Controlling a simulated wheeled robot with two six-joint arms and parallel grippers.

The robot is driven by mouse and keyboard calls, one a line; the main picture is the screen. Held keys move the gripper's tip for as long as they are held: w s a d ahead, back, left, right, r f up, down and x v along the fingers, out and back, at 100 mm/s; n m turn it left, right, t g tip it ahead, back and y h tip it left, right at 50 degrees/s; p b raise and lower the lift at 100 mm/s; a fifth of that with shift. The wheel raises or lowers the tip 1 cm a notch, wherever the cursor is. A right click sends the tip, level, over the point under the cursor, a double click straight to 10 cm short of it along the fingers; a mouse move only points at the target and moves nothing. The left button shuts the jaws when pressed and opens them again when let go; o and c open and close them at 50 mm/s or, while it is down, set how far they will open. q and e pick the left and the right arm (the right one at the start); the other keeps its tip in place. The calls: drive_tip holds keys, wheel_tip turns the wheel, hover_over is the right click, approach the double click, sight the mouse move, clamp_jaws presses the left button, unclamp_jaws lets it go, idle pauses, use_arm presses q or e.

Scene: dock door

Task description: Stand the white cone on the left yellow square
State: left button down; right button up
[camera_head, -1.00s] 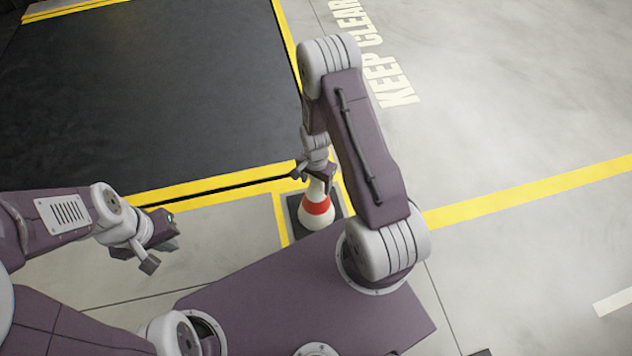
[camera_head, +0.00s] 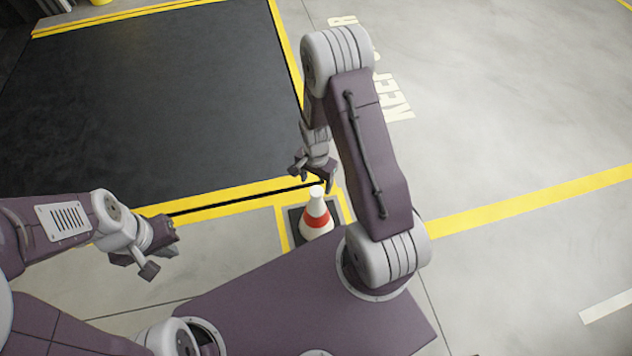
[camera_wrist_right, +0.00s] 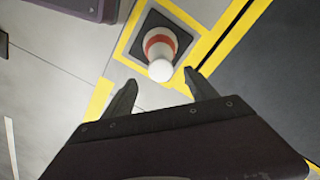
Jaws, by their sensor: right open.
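The white cone (camera_head: 317,218), with a red band and a dark square base, stands upright on the floor inside a yellow outlined square (camera_head: 283,222). It also shows from above in the right wrist view (camera_wrist_right: 160,50), with the yellow outline around its base. My right gripper (camera_head: 311,177) is open and empty, just above and beyond the cone's tip, apart from it. In the right wrist view its two fingers (camera_wrist_right: 159,77) are spread, with the bare tip beyond and between them. My left gripper (camera_head: 136,264) hangs at the left, empty, its fingers apart.
A large black panel (camera_head: 150,110) edged in yellow lies beyond the cone. A yellow line (camera_head: 530,202) crosses the grey floor at right. White lettering (camera_head: 397,100) is painted on the floor beyond my right arm. The floor at right is clear.

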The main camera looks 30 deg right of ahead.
drive_tip(key=s+a+r+n, duration=0.2)
drive_tip(key=s+r+n, duration=0.2)
drive_tip(key=r, duration=0.4)
drive_tip(key=s+a+r+n+t, duration=0.1)
drive_tip(key=s+a+r+n, duration=0.1)
drive_tip(key=s+r+n, duration=0.2)
wheel_tip(320, 180, up, 4)
drive_tip(key=n, duration=0.3)
drive_tip(key=shift+s+a, duration=0.2)
drive_tip(key=shift+a, duration=0.2)
